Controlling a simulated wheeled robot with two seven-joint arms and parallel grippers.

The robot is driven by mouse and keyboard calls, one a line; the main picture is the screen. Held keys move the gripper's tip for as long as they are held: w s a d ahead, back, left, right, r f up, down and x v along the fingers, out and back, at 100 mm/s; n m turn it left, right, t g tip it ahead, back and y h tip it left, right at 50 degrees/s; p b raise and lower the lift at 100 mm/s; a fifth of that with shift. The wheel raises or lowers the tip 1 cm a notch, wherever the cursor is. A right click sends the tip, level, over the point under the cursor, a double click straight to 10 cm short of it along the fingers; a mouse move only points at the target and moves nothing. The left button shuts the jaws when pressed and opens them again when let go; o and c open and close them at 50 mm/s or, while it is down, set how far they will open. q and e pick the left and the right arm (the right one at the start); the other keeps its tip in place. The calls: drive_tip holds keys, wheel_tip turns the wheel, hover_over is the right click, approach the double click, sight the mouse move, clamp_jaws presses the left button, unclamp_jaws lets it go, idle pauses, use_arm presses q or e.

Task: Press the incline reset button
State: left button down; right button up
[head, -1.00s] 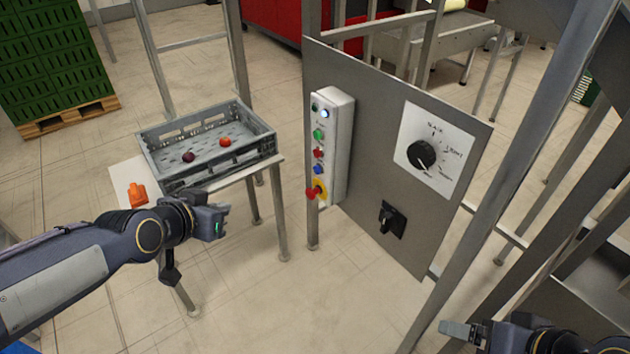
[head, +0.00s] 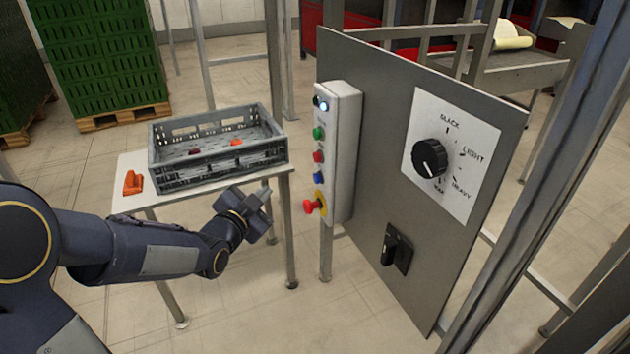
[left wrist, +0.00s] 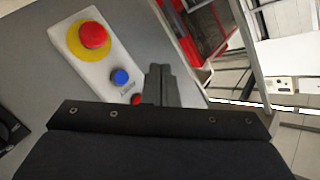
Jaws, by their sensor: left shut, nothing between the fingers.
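A white button box (head: 345,150) is mounted on the left edge of a grey panel. It carries a green button (head: 318,133), a red button (head: 318,156), a blue button (head: 318,177) and a red emergency stop (head: 312,207) on a yellow disc. The labels are too small to read, so I cannot tell which is the incline reset. My left gripper (head: 266,202) is shut and empty, left of the box and apart from it. In the left wrist view, its fingers (left wrist: 160,84) show beside the blue button (left wrist: 120,77), partly hiding the red button (left wrist: 136,99).
The grey panel (head: 385,100) also holds a black dial (head: 430,158) and a black switch (head: 396,249). A grey crate (head: 220,165) with red and dark fruit stands on a table (head: 130,201) beside an orange object (head: 132,183). Metal posts stand at the right.

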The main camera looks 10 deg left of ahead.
sight(316, 179)
use_arm(q)
drive_tip(key=shift+d, duration=0.1)
drive_tip(key=w+d+p, duration=0.1)
drive_tip(key=w+d, duration=0.4)
drive_tip(key=d, duration=0.2)
drive_tip(key=shift+d, duration=0.15)
idle(2.0)
drive_tip(key=shift+w+d, duration=0.2)
drive_tip(key=shift+d, duration=0.1)
drive_tip(key=shift+w+d, duration=0.25)
drive_tip(key=shift+d, duration=0.1)
idle(1.0)
drive_tip(key=shift+s+a+b, duration=0.3)
drive_tip(key=shift+s+a, duration=0.2)
drive_tip(key=shift+a, duration=0.2)
drive_tip(key=shift+a, duration=0.1)
